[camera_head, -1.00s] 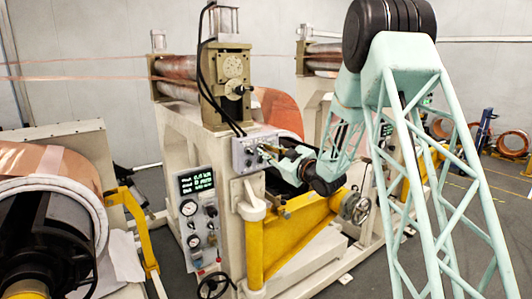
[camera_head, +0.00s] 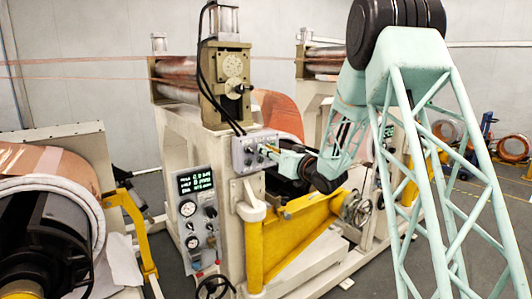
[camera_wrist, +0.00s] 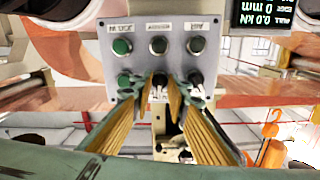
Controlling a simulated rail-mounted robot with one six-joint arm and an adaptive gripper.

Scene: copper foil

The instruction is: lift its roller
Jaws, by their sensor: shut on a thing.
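The grey control panel (camera_head: 241,158) is on the side of the copper foil machine. In the head view my gripper (camera_head: 268,150) meets the panel's face, and the knob is too small to make out. The rollers (camera_head: 178,66) lie horizontally at the upper left behind the olive bearing block (camera_head: 225,85).
A lit display (camera_head: 196,181) with gauges is below left of the panel. A yellow bracket (camera_head: 290,238) and handwheel (camera_head: 357,207) lie below my arm. A large copper coil (camera_head: 50,165) stands at left. Copper strips cross at upper left.

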